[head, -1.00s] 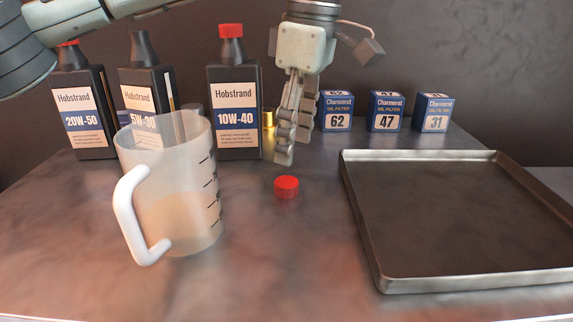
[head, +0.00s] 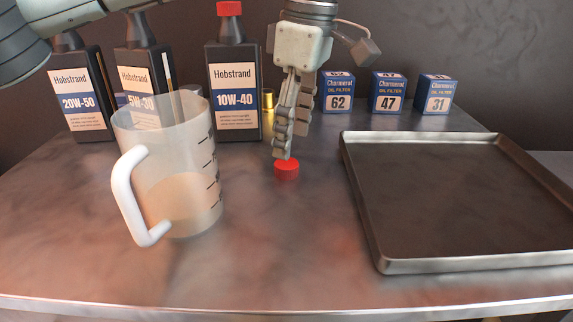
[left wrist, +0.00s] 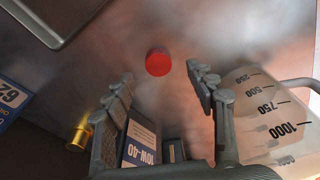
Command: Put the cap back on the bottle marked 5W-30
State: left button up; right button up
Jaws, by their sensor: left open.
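The red cap (head: 287,172) lies on the metal bench, and it also shows in the left wrist view (left wrist: 158,62). My left gripper (head: 284,154) points down just above and behind it. In the left wrist view its fingers (left wrist: 162,78) are apart with nothing between them, and the cap shows just past the tips. Whether they touch the cap I cannot tell. The 5W-30 bottle (head: 133,62) stands upright at the back left, black with no cap seen on its neck. Its lower part is behind the measuring jug. My right gripper is not in view.
A translucent measuring jug (head: 185,150) with amber liquid stands in front of the 5W-30 bottle. Bottles 20W-50 (head: 78,85) and red-capped 10W-40 (head: 232,85) flank it. A metal tray (head: 365,235) is at right, with filter boxes (head: 388,95) behind. The front bench is clear.

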aim_at(287, 163)
pick_arm(q)
jog(key=shift+f, duration=0.2)
jog(key=f, duration=0.4)
jog(key=shift+w+a+f+p, duration=0.2)
jog(key=shift+w+a+p, duration=0.1)
jog(key=shift+a, duration=0.1)
jog(key=shift+f, duration=0.2)
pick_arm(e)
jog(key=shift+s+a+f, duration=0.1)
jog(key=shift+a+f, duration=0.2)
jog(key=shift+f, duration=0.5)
pick_arm(q)
jog(key=c, duration=0.6)
jog(key=shift+c, duration=0.7)
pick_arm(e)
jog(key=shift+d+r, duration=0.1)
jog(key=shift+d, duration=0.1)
